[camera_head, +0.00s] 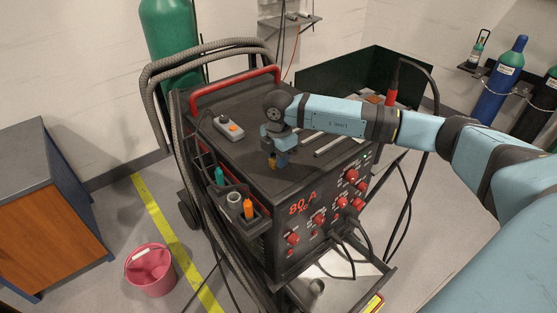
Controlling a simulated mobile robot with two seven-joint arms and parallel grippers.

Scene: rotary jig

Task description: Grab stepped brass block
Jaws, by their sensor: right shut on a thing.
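My right arm reaches in from the right, and my right gripper (275,157) points down over the top of the black welding machine (240,150). It is shut on a small brass-coloured piece, the stepped brass block (272,162), which shows between and below the fingers. The fingers cover much of the block, so its steps are too small to make out. I cannot tell whether the block touches the machine top or hangs just above it. My left gripper is not in view.
A grey remote (229,127) with an orange button and a flat metal bar (332,144) lie on the machine top. A red handle (235,88) runs along its back left edge. A side holder carries an orange-handled tool (248,208). A pink bucket (150,270) stands on the floor.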

